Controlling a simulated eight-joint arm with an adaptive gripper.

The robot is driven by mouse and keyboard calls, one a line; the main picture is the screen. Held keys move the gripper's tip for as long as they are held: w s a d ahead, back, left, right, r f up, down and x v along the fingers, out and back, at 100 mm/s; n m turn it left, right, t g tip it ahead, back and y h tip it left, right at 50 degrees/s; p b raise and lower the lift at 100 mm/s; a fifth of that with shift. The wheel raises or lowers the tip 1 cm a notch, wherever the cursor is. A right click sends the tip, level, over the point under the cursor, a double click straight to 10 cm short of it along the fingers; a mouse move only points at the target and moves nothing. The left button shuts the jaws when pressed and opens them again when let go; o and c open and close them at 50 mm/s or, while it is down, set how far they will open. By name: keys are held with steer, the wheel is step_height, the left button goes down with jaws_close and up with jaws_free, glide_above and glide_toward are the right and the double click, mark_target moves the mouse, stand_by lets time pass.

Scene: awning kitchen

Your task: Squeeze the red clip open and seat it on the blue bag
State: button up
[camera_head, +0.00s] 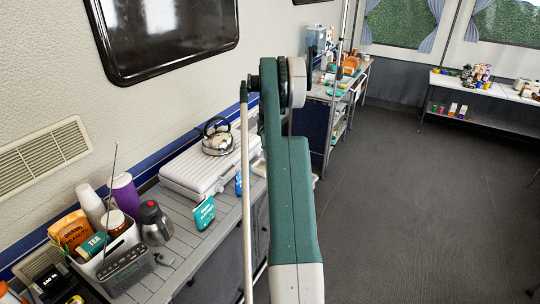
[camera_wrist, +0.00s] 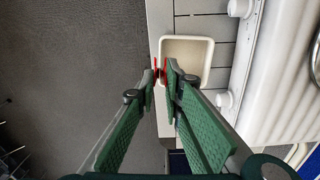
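In the wrist view, my gripper (camera_wrist: 160,76) has its green-padded fingers drawn together at the tips. Small red parts of the red clip (camera_wrist: 163,68) show between and beside the fingertips; most of the clip is hidden. The gripper is over the counter's front edge, by the near corner of a small white tray. In the head view my arm hides the gripper and clip. A teal-blue bag (camera_head: 204,213) with pale lettering stands upright on the grey slatted counter (camera_head: 190,250), left of my arm. It is not visible in the wrist view.
The white tray (camera_wrist: 206,78) looks empty. A white ribbed case (camera_head: 190,180) with a kettle (camera_head: 217,138) on it stands behind the bag. A steel jug (camera_head: 155,225), a radio (camera_head: 127,268) and a filled bin (camera_head: 85,262) stand to the left. Open floor lies right.

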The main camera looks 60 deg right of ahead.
steer(key=w+a+r+p, duration=0.1)
steer(key=w+a+r, duration=0.1)
steer(key=a+r, duration=0.4)
steer(key=w+a+r+p, duration=0.2)
steer(key=a+r, duration=0.4)
steer(key=a, duration=0.8)
steer(key=shift+w+a+r+p, duration=0.2)
steer(key=shift+a+r+p, duration=0.05)
steer(key=shift+r+p, duration=0.1)
steer(key=shift+f, duration=0.1)
steer(key=shift+f+b, duration=0.4)
steer(key=shift+f, duration=1.3)
